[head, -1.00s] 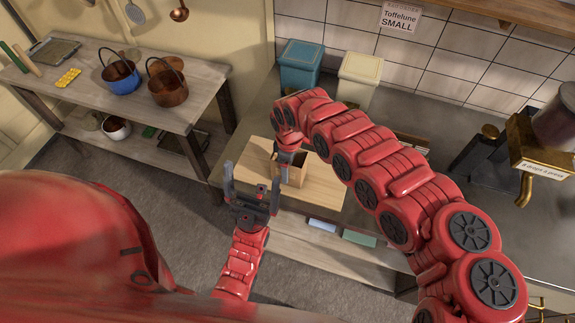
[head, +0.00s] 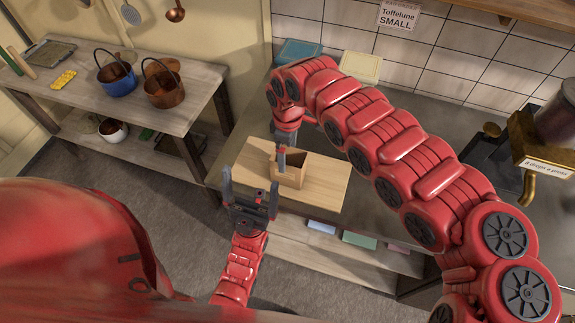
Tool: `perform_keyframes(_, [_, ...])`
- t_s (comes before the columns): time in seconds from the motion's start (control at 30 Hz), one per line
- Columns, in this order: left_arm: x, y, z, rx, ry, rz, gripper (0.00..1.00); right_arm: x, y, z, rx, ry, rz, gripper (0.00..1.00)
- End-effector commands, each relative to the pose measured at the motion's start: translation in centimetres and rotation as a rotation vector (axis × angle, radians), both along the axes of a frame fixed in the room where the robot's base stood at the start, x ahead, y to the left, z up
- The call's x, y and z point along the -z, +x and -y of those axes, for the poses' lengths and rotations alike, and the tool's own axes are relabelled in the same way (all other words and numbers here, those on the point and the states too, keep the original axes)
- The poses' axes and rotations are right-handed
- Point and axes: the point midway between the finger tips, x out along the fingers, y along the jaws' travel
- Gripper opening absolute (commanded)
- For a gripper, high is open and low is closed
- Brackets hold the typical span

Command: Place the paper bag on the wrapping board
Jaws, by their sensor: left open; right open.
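The paper bag (head: 292,175) is brown, box-shaped and open at the top. It stands upright on the pale wooden wrapping board (head: 325,190), towards its left part. My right gripper (head: 281,162) points down at the bag's left side; it is open, and its far finger is hard to make out. I cannot tell whether it touches the bag. My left gripper (head: 250,188) is open and empty, fingers up, in front of the board's left front edge. My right arm passes over the counter behind the bag.
Blue (head: 299,52) and cream (head: 361,67) canisters stand at the wall, partly hidden by my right arm. A brass-spouted dispenser (head: 530,150) is at right. Coloured blocks (head: 359,240) lie below the board's front. A side table (head: 140,120) with pots is at left.

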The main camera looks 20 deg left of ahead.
Motion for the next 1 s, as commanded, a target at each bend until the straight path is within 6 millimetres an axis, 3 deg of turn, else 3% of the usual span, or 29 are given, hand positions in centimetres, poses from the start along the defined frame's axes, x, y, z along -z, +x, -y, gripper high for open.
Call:
perform_keyframes(0.03, [0.8,0.0,0.0,0.0,0.0,0.0,1.0,-0.7,0.1,0.1,0.0,0.0,0.002,1.0])
perform_keyframes(0.3, [1.7,0.0,0.0,0.0,0.0,0.0,1.0,-4.0,-0.1,0.0,0.0,-0.001,-0.003,1.0])
perform_keyframes(0.57, [1.6,0.0,0.0,0.0,0.0,0.0,1.0,-4.5,-0.2,0.1,0.0,-0.002,-0.004,1.0])
perform_keyframes(0.67, [1.6,0.0,0.0,0.0,0.0,0.0,1.0,-4.3,0.4,-0.9,0.014,0.045,0.008,1.0])
perform_keyframes(0.77, [1.6,0.0,0.0,0.0,0.0,0.0,1.0,-4.2,2.9,-4.2,0.076,0.209,0.058,1.0])
perform_keyframes(0.83, [1.7,0.0,0.0,0.0,0.0,0.0,1.0,-4.5,6.1,-7.1,0.168,0.393,0.116,1.0])
perform_keyframes(0.9, [1.6,0.0,0.0,0.0,0.0,0.0,1.0,-5.3,10.5,-9.2,0.301,0.607,0.197,1.0])
perform_keyframes(0.97, [1.6,0.0,0.0,0.0,0.0,0.0,1.0,-6.2,14.8,-9.4,0.437,0.785,0.285,1.0])
perform_keyframes(1.0, [1.6,0.0,0.0,0.0,0.0,0.0,1.0,-6.7,17.6,-8.6,0.532,0.891,0.35,1.0])
